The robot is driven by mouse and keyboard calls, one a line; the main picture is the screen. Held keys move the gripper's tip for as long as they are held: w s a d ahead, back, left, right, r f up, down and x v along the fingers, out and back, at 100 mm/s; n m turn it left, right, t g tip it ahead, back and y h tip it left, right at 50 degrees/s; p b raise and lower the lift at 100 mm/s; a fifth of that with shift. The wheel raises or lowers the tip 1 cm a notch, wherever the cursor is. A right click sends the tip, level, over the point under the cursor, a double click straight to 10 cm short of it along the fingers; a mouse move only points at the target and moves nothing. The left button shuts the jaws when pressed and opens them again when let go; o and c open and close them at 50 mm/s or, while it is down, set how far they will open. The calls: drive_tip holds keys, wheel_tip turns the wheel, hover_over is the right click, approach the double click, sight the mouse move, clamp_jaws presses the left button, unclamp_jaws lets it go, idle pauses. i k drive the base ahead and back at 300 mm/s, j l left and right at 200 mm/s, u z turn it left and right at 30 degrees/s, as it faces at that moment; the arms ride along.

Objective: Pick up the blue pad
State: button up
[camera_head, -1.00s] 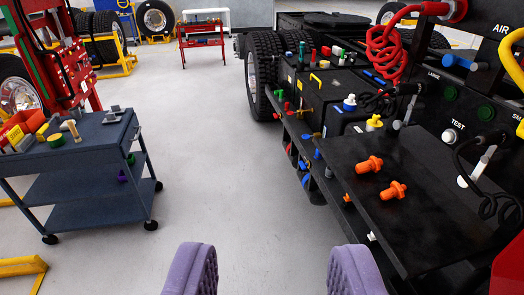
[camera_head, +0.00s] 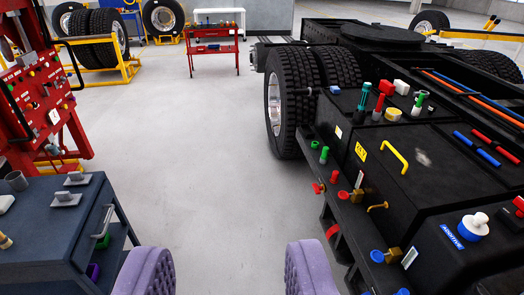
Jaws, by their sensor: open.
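My gripper (camera_head: 226,252) shows as two purple ridged fingers at the bottom of the view, wide apart with nothing but bare floor between them. I cannot pick out a blue pad for certain. Blue parts in view are a small blue cap (camera_head: 378,256) low on the side of the black truck chassis, a blue and white "ADDITIVE" knob (camera_head: 470,229) at the right, and blue bars (camera_head: 476,149) on top. All lie ahead of and to the right of my gripper, apart from it.
A dark grey cart (camera_head: 48,228) with small metal parts stands at left, close to my left finger. A red stand (camera_head: 40,105) is behind it. Truck wheels (camera_head: 290,103) are at the right. A red cart (camera_head: 214,50) stands far back. Floor between is clear.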

sight(335, 90)
drive_tip(key=i+z, duration=0.2)
drive_tip(key=i, duration=0.25)
drive_tip(key=i+j+z, duration=0.2)
drive_tip(key=i, duration=0.3)
drive_tip(key=i+j+z, duration=0.2)
drive_tip(key=i, duration=0.25)
drive_tip(key=i+j+z, duration=0.2)
drive_tip(key=i, duration=0.25)
